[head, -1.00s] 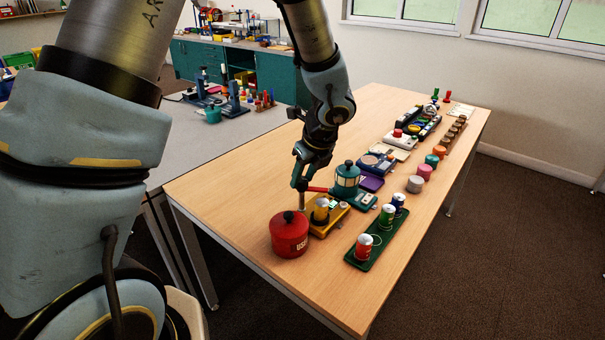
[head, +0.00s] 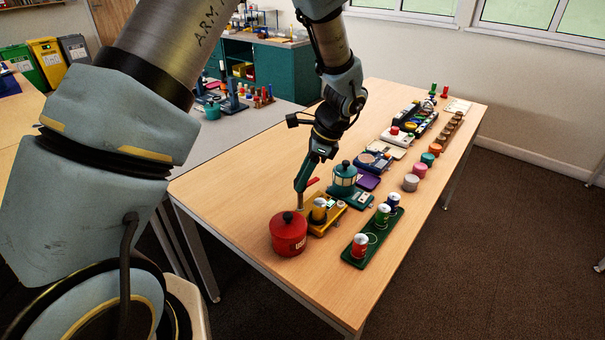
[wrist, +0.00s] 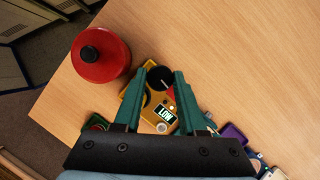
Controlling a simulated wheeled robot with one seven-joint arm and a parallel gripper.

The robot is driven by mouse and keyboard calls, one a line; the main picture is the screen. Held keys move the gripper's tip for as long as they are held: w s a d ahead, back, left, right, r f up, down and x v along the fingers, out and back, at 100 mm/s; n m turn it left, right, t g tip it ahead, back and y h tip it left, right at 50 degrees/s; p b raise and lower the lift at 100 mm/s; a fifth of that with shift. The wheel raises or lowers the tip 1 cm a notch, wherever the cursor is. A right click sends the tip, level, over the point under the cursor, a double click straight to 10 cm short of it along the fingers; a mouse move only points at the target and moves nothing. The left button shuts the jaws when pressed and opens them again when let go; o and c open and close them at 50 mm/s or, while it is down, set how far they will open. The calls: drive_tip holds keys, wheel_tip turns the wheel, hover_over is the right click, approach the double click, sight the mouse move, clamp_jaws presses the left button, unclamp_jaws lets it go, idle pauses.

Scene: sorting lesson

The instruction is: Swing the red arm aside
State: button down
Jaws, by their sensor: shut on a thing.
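A display reading LOW (wrist: 167,113) lies between the fingers.
A red pot with a black knob (head: 288,236) stands close to the gripper. A green tray (head: 350,258) with several cans is to the right. The table's left front is bare.

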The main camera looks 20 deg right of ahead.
drive_tip(key=shift+n+g, duration=0.3)
drive_tip(key=shift+n, duration=0.5)
drive_tip(key=shift+c, duration=2.4)
unclamp_jaws()
drive_tip(key=b+v, duration=0.1)
drive_tip(key=v, duration=0.9)
drive_tip(key=shift+d+r+b, duration=0.35)
